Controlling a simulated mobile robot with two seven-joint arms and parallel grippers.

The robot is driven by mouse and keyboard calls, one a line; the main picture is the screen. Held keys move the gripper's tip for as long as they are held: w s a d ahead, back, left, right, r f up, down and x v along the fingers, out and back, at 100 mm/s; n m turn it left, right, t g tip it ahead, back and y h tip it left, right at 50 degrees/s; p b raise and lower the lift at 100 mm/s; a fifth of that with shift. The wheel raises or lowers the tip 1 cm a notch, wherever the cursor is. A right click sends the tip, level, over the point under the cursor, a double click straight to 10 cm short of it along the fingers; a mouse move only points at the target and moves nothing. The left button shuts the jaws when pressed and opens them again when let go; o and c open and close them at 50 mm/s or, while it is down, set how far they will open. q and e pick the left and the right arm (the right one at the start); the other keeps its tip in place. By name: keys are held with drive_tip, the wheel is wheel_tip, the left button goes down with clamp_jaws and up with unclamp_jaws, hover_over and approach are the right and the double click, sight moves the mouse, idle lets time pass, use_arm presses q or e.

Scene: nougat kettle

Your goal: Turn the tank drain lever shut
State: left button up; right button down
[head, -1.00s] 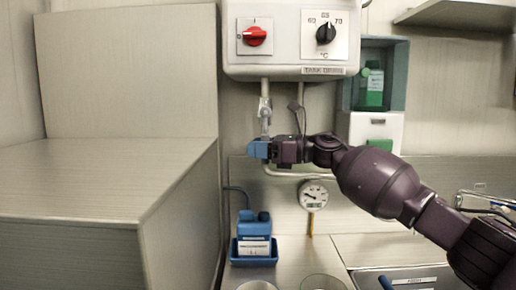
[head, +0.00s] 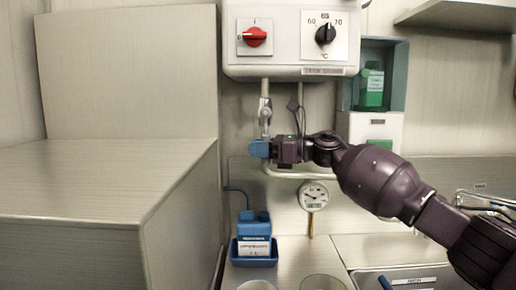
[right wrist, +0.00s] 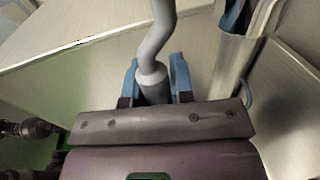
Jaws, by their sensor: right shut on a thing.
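The grey drain lever (head: 265,128) hangs below the white control box with the small dark label on its lower edge. My right gripper (head: 258,148) has blue fingers and is at the lever's lower end, reaching in from the right. In the right wrist view the lever (right wrist: 157,45) is a bent grey rod with a thicker sleeve at its end. The blue fingers of my right gripper (right wrist: 153,85) stand on both sides of that sleeve, shut on it. The lever points roughly downward. My left gripper is not in view.
The white control box (head: 290,64) with a red switch and a black dial is just above. A pipe (head: 300,174) runs below the gripper, with a round gauge (head: 313,195) beneath. A blue canister (head: 254,230) stands lower. A large pale block (head: 100,190) is at left.

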drive_tip(key=shift+d+r+h+p, duration=0.15)
drive_tip(key=shift+d+h+p, duration=0.25)
drive_tip(key=shift+d+h, duration=0.4)
drive_tip(key=shift+d+n+h, duration=0.3)
drive_tip(key=shift+d+h, duration=0.1)
drive_tip(key=shift+h, duration=0.4)
drive_tip(key=d+h+p, duration=0.1)
drive_tip(key=d+h, duration=0.1)
drive_tip(key=h, duration=0.1)
drive_tip(key=shift+d+r+g+p, duration=0.15)
drive_tip(key=shift+d+g+p, duration=0.15)
drive_tip(key=shift+p, duration=0.05)
drive_tip(key=shift+h, duration=0.3)
drive_tip(key=c, duration=1)
unclamp_jaws()
